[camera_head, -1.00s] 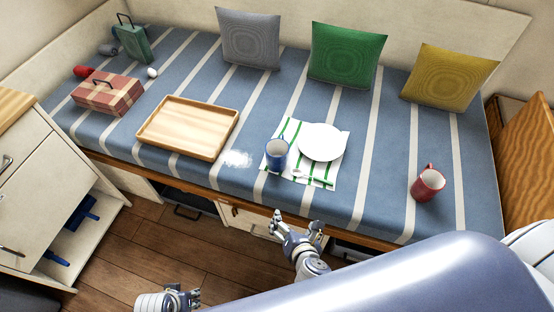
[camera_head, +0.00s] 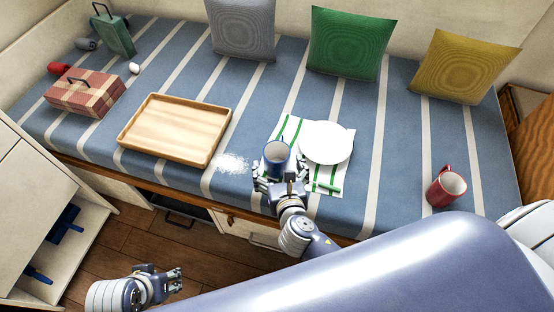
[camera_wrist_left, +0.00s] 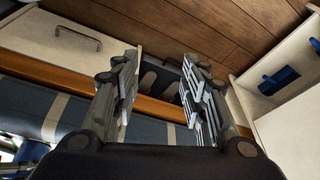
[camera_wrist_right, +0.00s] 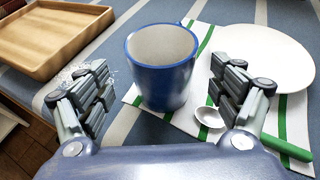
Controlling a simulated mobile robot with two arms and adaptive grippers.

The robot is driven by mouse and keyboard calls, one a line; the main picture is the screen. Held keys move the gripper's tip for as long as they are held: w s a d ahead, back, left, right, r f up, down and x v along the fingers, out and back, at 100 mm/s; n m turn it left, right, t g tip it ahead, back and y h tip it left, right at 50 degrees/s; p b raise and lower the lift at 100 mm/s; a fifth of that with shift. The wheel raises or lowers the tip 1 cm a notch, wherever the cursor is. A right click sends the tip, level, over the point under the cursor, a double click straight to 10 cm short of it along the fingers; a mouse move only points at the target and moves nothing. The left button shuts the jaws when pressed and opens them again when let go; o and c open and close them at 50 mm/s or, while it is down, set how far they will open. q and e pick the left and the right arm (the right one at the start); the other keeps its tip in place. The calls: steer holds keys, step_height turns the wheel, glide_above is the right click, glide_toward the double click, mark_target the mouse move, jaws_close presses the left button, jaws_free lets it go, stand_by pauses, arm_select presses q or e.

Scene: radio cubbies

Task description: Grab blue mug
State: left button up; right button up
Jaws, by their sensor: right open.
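The blue mug (camera_head: 277,157) stands upright on the striped cushion at the left edge of the green-striped napkin. My left gripper (camera_head: 172,281) is low over the floor, away from the bench. In its wrist view its fingers (camera_wrist_left: 160,95) are spread and empty.
A white plate (camera_head: 326,142) and a spoon (camera_wrist_right: 209,116) lie right of the mug. A wooden tray (camera_head: 128,134) and white powder (camera_head: 233,162) are to the left. A red mug (camera_head: 446,187) stands far right. Pillows line the back.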

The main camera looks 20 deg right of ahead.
mark_target(275, 151)
steer(key=shift+w+d+f, duration=0.1)
steer(key=shift+w+f, duration=0.05)
steer(key=shift+w, duration=0.2)
steer(key=b+x, duration=0.1)
steer(key=x, duration=0.2)
steer(key=shift+w+d+f+b, duration=0.1)
steer(key=shift+d+f+b, duration=0.05)
steer(key=shift+b, duration=0.2)
steer(key=shift+w+f, duration=0.15)
steer(key=shift+w, duration=0.35)
arm_select(q)
steer(key=shift+v, duration=1.15)
arm_select(e)
steer(key=c, duration=1.4)
